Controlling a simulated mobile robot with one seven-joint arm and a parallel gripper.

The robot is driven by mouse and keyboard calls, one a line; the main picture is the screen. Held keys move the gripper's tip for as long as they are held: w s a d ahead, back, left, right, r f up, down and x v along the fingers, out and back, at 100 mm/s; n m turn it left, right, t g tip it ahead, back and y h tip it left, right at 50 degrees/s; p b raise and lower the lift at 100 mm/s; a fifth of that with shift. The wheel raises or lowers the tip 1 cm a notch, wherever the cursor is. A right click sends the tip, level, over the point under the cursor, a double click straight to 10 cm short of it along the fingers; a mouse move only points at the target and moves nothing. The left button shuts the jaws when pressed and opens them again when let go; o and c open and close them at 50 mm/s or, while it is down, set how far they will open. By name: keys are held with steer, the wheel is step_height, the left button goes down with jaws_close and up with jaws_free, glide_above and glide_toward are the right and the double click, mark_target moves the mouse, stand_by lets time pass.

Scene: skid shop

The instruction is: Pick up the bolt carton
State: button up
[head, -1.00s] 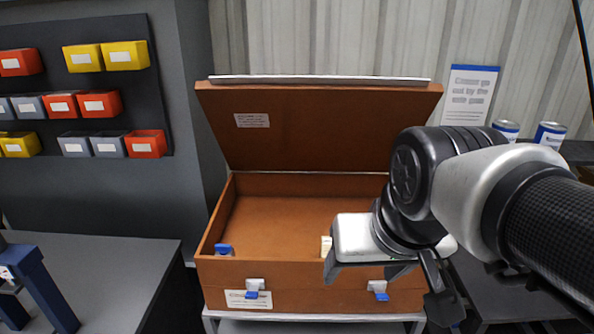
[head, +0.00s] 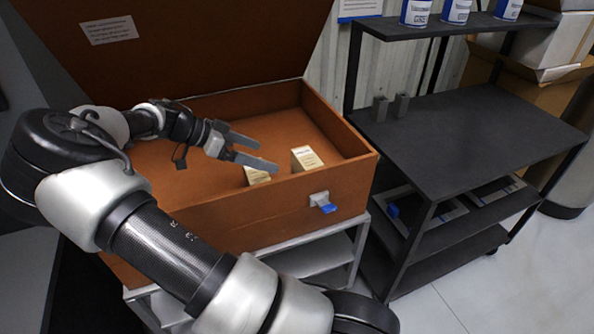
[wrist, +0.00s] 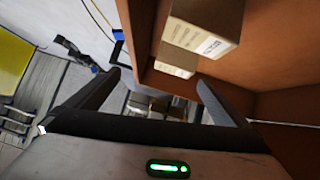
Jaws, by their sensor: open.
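Two small cream cartons stand inside the open brown chest (head: 215,222), by its front wall. The other carton (head: 257,176) is partly hidden behind a finger of my gripper. I cannot read which is the bolt carton. My gripper (head: 267,157) is open and empty, over the chest's inside, just left of the clear carton. In the wrist view, a larger-looking carton (wrist: 205,28) and a second carton (wrist: 176,60) show beyond the open fingers of my gripper (wrist: 158,84), with nothing between them.
The chest's raised lid (head: 190,45) stands behind my arm. A blue-tabbed latch (head: 322,202) is on the front wall. A dark shelf cart (head: 470,140) stands right, with cans (head: 456,11) on top. Cardboard boxes (head: 540,90) are behind it. Floor is clear at lower right.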

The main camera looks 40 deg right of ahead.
steer(key=w+h, duration=0.2)
steer(key=w+f+m+h+b, duration=0.1)
steer(key=shift+w+a+f+t, duration=0.1)
steer(key=shift+w+a+t, duration=0.2)
steer(key=shift+a, duration=0.1)
steer(key=shift+d+f, duration=0.15)
steer(key=shift+d, duration=0.15)
glide_toward(304, 158)
steer(key=w+x, duration=0.1)
steer(key=x, duration=0.3)
steer(key=shift+s+x, duration=0.2)
steer(key=shift+x, duration=1.15)
steer(key=shift+s+x, duration=0.2)
steer(key=shift+x, duration=1.15)
steer(key=shift+a, duration=0.1)
steer(key=c, duration=1.3)
